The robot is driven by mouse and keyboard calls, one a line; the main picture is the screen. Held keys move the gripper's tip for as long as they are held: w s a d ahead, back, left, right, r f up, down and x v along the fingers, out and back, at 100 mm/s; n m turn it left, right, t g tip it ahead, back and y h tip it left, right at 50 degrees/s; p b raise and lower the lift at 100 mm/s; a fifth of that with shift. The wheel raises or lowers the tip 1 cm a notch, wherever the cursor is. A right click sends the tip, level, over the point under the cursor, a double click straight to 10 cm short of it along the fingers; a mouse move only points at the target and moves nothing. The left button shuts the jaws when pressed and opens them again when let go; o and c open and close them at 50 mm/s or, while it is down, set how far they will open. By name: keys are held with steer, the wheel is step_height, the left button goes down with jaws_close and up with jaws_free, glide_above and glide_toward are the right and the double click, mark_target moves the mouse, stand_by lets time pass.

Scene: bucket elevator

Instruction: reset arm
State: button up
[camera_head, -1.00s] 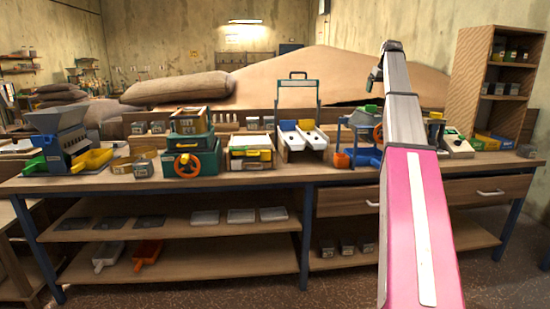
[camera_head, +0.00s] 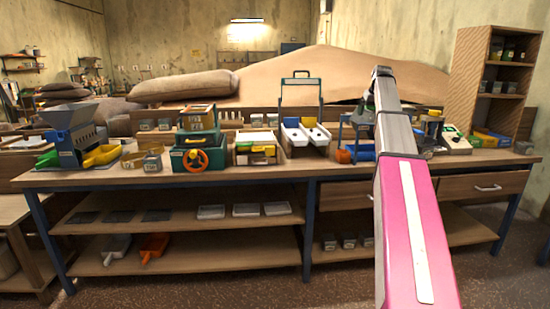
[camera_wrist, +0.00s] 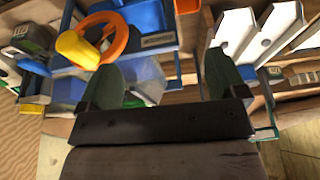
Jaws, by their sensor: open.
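My gripper (camera_wrist: 163,80) shows in the wrist view as two dark green fingers spread wide, with nothing held between them. Beyond the fingers is a blue machine (camera_wrist: 155,25) with an orange handwheel (camera_wrist: 122,38) and a yellow knob (camera_wrist: 76,47). In the head view my pink and grey arm reaches forward over the right half of the workbench. The blue machine (camera_head: 362,150) stands on the bench there, partly hidden behind the arm. The fingers are hard to make out in the head view.
The wooden workbench (camera_head: 280,172) carries a white double chute (camera_head: 305,135), a green box with an orange wheel (camera_head: 197,158) and a grey hopper (camera_head: 68,118). A shelf unit (camera_head: 497,85) stands at the right. Floor shows in front of the bench.

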steer(key=s+a+f+g, duration=0.1)
steer(key=s+a+f, duration=0.35)
steer(key=f, duration=0.55)
steer(key=s+a+f, duration=0.4)
steer(key=s+f, duration=0.1)
steer(key=f, duration=0.5)
steer(key=s+a+f+g, duration=0.1)
steer(key=s+a+f, duration=0.35)
steer(key=f, duration=0.65)
steer(key=s+a+f+g, duration=0.1)
steer(key=s+a+f, duration=0.4)
steer(key=s+f, duration=0.5)
steer(key=s+a+f+m+g, duration=0.1)
steer(key=s+a+f, duration=0.5)
steer(key=s+f, duration=0.5)
steer(key=s, duration=0.5)
steer(key=shift+s+h, duration=0.25)
steer(key=shift+h, duration=0.05)
